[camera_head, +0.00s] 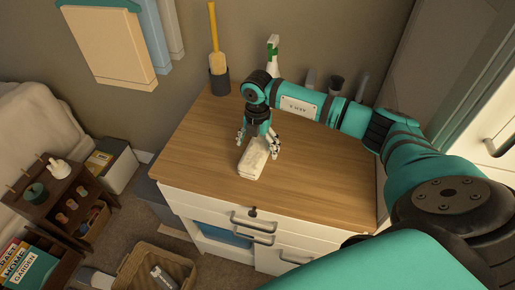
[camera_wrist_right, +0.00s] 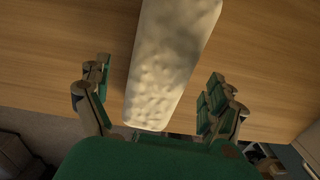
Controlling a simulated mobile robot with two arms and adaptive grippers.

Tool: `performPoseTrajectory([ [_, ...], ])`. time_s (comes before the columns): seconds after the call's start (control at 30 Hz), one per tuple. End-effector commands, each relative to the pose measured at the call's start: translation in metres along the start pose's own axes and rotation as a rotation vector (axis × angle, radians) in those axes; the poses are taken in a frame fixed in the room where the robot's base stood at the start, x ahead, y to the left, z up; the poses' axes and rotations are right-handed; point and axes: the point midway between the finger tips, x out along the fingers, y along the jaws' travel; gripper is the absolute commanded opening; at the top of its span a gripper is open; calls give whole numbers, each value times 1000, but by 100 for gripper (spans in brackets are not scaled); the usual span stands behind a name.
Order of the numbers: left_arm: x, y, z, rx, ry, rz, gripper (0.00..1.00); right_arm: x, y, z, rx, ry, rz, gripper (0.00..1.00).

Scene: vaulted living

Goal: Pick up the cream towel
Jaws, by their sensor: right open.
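The cream towel (camera_head: 252,161) is a small folded bundle on the wooden top of the dresser, near its front edge. In the right wrist view the towel (camera_wrist_right: 168,65) fills the middle, running up out of the picture. My right gripper (camera_head: 257,150) is over it, pointing down. Its two fingers stand open on either side of the towel, with a gap on each side; the open gripper also shows in the wrist view (camera_wrist_right: 157,97). My left gripper is not in view.
The dresser top (camera_head: 195,150) is mostly clear. A dark pot (camera_head: 220,84) with a yellow-handled brush stands at its back left. A green-and-white bottle (camera_head: 272,55) and several small items stand along the back. A wicker basket (camera_head: 128,275) sits on the floor.

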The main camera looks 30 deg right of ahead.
Motion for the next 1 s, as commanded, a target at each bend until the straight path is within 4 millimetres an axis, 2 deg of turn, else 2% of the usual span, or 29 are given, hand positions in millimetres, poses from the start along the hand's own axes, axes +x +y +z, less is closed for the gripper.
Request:
performPoseTrajectory([
  [0.1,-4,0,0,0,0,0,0,9,0,0,0,-1,-1,92],
  [0.33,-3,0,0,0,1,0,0,12,0,0,-1,-1,0,92],
  [0.83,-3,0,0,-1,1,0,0,11,0,0,-1,-1,0,27],
  [1.0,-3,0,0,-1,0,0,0,11,0,0,-1,-1,1,27],
])
